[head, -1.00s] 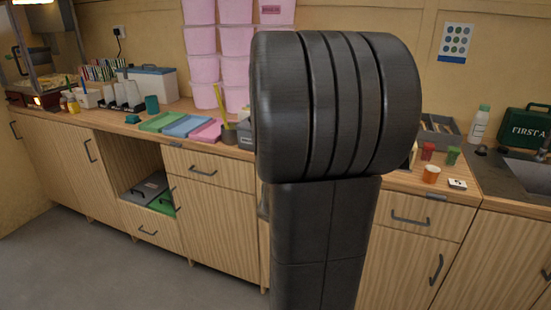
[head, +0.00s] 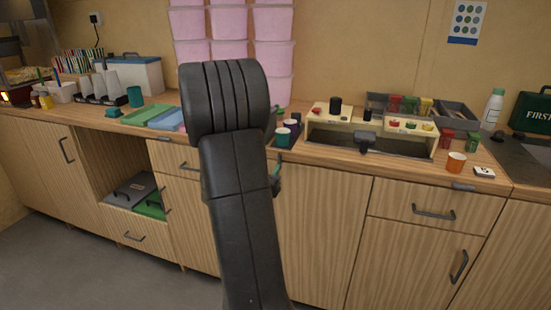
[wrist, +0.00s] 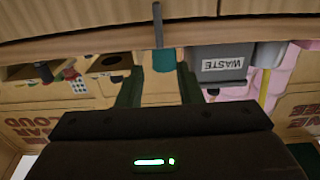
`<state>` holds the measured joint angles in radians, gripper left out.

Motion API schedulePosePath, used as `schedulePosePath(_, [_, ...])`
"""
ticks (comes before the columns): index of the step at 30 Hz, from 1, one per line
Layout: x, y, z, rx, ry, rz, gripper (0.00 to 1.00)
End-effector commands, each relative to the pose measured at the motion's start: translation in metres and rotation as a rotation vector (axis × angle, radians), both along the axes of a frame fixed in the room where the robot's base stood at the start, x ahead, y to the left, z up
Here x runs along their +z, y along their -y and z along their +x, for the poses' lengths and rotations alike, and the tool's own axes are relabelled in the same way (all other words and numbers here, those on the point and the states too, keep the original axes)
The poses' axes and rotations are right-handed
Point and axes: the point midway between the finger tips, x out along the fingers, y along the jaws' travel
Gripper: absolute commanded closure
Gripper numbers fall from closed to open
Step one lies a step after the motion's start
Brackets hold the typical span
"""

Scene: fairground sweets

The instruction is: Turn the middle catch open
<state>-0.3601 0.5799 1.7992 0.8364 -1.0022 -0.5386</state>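In the wrist view, which is upside down, my gripper (wrist: 158,68) is open with two dark green fingers apart. Nothing is clearly held between them. A thin grey bar (wrist: 158,24) crosses the wooden counter edge straight ahead of the fingers; it looks like the middle catch, apart from them. In the head view my arm covers the middle of the counter edge, and only a bit of green finger shows beside it. Similar flat grey catches lie along the edge at left (head: 165,139) and right (head: 463,187).
A teal cup (wrist: 164,61) shows beyond the grey bar in the wrist view, beside a grey WASTE box (wrist: 219,63). In the head view a cream sweets stand (head: 325,122) and an orange cup (head: 456,162) are on the counter. Drawer handles (head: 434,212) stick out below.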

Motion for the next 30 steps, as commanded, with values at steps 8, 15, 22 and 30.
schedulePosePath(8, [0.000,0.018,0.053,-0.001,0.000,0.000,0.67])
schedulePosePath(15, [0.000,0.024,0.073,0.001,0.000,0.001,0.67])
schedulePosePath(22, [0.000,0.024,0.075,0.001,-0.001,0.000,0.67])
schedulePosePath(30, [0.000,0.024,0.075,0.002,-0.001,0.000,1.00])
